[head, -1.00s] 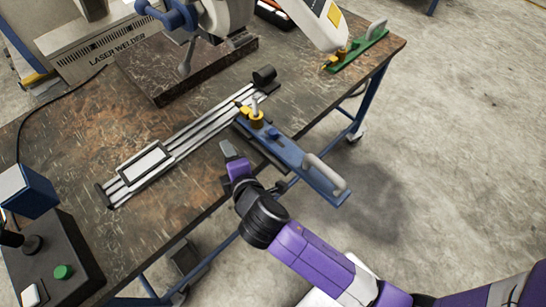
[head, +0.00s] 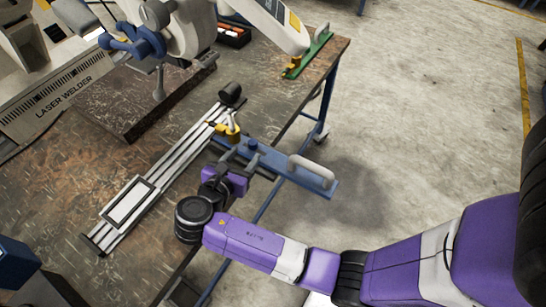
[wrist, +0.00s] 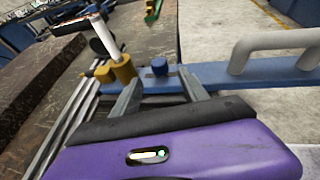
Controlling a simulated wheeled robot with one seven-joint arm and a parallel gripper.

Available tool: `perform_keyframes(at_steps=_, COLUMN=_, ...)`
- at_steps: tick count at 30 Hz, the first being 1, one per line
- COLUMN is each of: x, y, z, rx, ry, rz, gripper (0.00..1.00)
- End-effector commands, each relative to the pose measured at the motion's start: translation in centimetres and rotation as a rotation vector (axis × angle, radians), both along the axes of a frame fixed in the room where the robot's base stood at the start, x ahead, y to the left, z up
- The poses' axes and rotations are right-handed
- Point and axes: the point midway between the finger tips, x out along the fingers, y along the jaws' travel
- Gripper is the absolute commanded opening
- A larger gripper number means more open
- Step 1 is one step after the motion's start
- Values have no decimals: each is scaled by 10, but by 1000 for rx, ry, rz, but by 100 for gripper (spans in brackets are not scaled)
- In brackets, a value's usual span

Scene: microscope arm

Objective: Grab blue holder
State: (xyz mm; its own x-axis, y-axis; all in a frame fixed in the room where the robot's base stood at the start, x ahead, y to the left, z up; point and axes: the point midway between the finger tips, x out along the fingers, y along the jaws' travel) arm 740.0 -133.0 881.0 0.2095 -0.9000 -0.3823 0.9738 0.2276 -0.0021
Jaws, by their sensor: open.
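The blue holder (head: 272,160) is a flat blue bar with a grey-white loop handle (head: 311,170) at its right end, a small blue knob (head: 252,145) and a yellow clamp (head: 228,130) at its left end. It lies across the table edge, its handle end overhanging the floor. My gripper (head: 240,157) is at the bar's near side, close to the knob. In the wrist view the open fingers (wrist: 160,88) point at the bar (wrist: 215,76), one to each side of the blue knob (wrist: 159,67). I cannot tell whether they touch the bar.
A silver rail (head: 165,173) with a framed plate runs along the table (head: 75,185). A green holder (head: 308,54) sits at the far table corner. The microscope body (head: 185,30) and a laser welder (head: 50,95) stand at the back. The floor at right is clear.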

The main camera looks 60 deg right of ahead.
Motion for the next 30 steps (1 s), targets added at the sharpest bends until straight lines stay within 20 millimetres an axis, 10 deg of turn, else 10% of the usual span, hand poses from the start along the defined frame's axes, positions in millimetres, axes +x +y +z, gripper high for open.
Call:
perform_keyframes(at_steps=17, x=8, y=-41, z=-16, rx=1, ry=-1, rz=1, gripper=52)
perform_keyframes(at_steps=26, x=8, y=-41, z=-15, rx=1, ry=-2, rz=0, gripper=0)
perform_keyframes(at_steps=30, x=9, y=-41, z=-15, rx=1, ry=-2, rz=0, gripper=0)
